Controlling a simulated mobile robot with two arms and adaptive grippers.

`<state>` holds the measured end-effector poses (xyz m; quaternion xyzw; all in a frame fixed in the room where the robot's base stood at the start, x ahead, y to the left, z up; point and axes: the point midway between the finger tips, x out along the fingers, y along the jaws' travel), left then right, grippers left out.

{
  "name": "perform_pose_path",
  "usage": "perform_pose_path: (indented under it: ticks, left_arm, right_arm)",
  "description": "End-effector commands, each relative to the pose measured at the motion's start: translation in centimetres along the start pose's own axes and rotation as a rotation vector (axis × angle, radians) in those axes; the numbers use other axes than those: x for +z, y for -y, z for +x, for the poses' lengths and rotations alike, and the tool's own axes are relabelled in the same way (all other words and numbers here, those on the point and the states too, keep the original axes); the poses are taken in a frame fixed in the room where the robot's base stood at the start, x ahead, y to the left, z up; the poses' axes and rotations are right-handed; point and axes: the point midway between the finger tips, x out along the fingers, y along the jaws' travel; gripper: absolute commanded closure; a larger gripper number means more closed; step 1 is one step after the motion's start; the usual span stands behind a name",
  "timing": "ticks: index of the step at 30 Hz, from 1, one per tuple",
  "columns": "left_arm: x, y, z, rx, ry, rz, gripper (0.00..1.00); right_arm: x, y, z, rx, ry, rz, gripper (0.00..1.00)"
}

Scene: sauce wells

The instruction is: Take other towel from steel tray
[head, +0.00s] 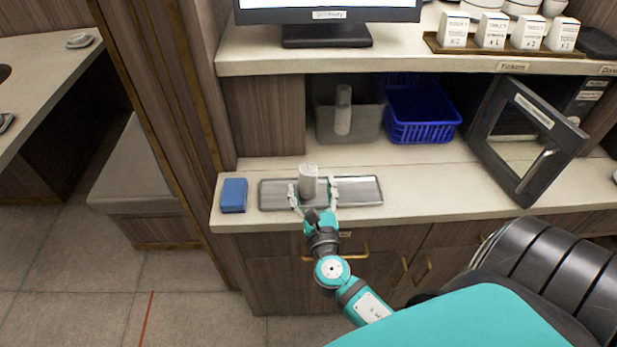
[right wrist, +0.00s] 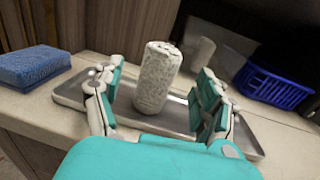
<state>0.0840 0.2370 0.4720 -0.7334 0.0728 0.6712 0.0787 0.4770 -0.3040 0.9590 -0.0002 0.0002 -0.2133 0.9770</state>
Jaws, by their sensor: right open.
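A white rolled towel (head: 308,180) stands upright on the steel tray (head: 361,191) on the lower counter. It also shows in the right wrist view (right wrist: 157,80), with the tray (right wrist: 247,144) under it. My right gripper (head: 320,187) is open, with one finger on each side of the towel. In the right wrist view the fingers (right wrist: 158,102) stand apart, and gaps show between them and the towel. Another white towel (head: 343,110) stands upright in a grey bin (head: 366,124) at the back. My left gripper is not in view.
A blue sponge (head: 233,195) lies left of the tray. A blue basket (head: 422,114) stands beside the grey bin. A dark appliance with an open door (head: 523,140) is at the right. A shelf (head: 440,61) with a monitor (head: 326,12) overhangs the back. Counter right of the tray is clear.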

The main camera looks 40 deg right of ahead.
Motion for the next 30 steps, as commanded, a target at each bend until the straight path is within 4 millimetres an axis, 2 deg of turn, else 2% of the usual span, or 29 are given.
perform_pose_path:
  ticks: [9,12,19,30]
  left_arm:
    - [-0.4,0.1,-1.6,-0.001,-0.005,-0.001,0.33]
    - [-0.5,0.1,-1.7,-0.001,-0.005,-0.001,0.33]
    - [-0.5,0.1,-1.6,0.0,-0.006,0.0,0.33]
    - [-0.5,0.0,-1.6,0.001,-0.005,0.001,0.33]
  right_arm:
    - [0.0,0.2,4.3,0.0,0.001,0.0,0.26]
    - [-0.1,0.2,5.0,0.0,0.0,0.001,0.26]
    - [-0.2,0.2,5.1,0.0,0.0,0.001,0.26]
    - [-0.2,0.2,5.0,0.0,0.0,0.001,0.73]
